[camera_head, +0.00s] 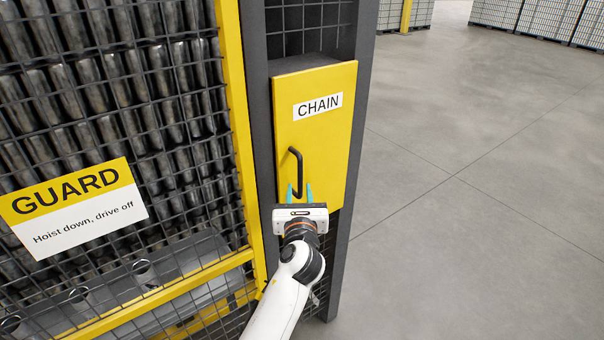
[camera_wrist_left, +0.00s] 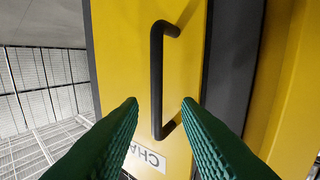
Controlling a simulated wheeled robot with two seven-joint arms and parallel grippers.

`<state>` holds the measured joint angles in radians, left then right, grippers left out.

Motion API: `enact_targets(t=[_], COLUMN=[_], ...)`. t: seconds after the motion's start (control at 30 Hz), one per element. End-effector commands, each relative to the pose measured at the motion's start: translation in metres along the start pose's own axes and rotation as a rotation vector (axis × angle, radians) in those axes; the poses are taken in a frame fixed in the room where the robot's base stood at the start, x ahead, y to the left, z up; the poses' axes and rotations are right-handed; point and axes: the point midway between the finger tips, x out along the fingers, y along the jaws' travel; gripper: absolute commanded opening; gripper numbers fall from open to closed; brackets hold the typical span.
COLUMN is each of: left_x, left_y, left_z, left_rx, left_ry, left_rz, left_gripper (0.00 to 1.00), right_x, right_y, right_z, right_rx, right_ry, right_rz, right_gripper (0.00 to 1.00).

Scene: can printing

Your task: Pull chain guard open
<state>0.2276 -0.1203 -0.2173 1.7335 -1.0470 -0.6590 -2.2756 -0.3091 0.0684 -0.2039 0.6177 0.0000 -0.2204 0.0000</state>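The chain guard is a yellow panel (camera_head: 336,140) with a white CHAIN label (camera_head: 318,106), mounted on a dark frame. It looks shut in the head view. Its black bar handle (camera_head: 297,170) stands out from the panel at the lower left. My left gripper (camera_head: 299,189) is at the lower end of the handle, with its teal fingers apart. In the left wrist view the open green fingers (camera_wrist_left: 160,103) have the black handle (camera_wrist_left: 157,75) between them in the picture, with a gap on both sides. I cannot tell how far the fingertips are from the panel. My right gripper is not in view.
A yellow-framed mesh fence (camera_head: 238,120) with a GUARD sign (camera_head: 75,205) stands left of the panel, with dark cylinders behind it. A dark post (camera_head: 349,190) borders the panel on the right. Grey floor (camera_head: 480,200) to the right is clear. Pallet stacks (camera_head: 540,20) stand far back.

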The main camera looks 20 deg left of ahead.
Motion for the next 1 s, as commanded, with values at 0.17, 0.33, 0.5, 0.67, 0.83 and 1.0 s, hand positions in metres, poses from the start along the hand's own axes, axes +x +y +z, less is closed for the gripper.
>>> enact_targets(t=[0.17, 0.33, 0.5, 0.67, 0.83, 1.0], left_x=[0.036, 0.057, 0.065, 0.066, 0.066, 0.065], left_y=[0.001, 0.000, 0.001, 0.001, 0.001, 0.000], left_z=[-0.001, 0.000, 0.000, 0.001, 0.001, 0.001], left_rx=[-0.001, -0.001, -0.002, -0.002, -0.002, -0.002], left_ry=[0.000, 0.000, 0.000, -0.001, -0.001, -0.001], left_rz=[0.000, 0.000, 0.001, 0.001, 0.001, 0.001], left_gripper=[0.30, 0.30, 0.30, 0.30, 0.17, 0.00], right_x=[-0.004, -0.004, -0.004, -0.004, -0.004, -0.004], right_y=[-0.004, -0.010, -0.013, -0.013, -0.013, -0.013], right_z=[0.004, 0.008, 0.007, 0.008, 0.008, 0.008], right_rx=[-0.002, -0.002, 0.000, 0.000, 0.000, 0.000], right_ry=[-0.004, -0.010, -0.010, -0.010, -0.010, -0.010], right_rz=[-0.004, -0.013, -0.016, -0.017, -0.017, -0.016], right_gripper=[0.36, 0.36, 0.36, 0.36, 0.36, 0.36])
